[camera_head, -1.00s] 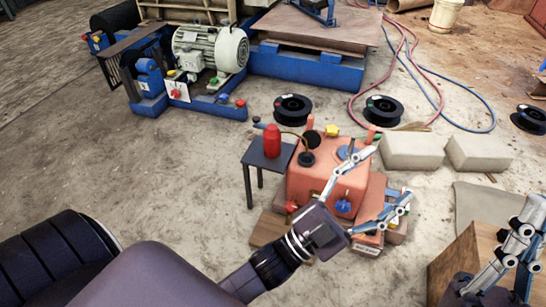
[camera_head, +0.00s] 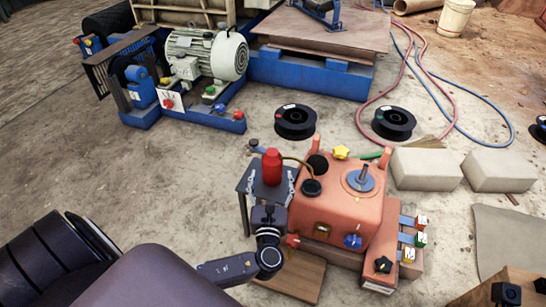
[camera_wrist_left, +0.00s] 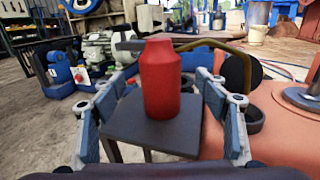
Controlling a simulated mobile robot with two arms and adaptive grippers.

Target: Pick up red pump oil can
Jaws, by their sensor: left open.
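The red pump oil can (camera_head: 271,167) stands upright on a small dark side table (camera_head: 243,183) in the head view. It also stands in the middle of the left wrist view (camera_wrist_left: 161,80). My left gripper (camera_head: 268,186) is open at the near side of the can. In the left wrist view its fingers (camera_wrist_left: 163,100) lie to the left and right of the can, with visible gaps on both sides.
An orange machine housing (camera_head: 335,210) with knobs and a curved hose stands just right of the table. A wooden board (camera_head: 298,275) lies in front. Black reels (camera_head: 295,121) and pale blocks (camera_head: 427,168) lie behind and right. A motor on a blue frame (camera_head: 207,55) is at the back left.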

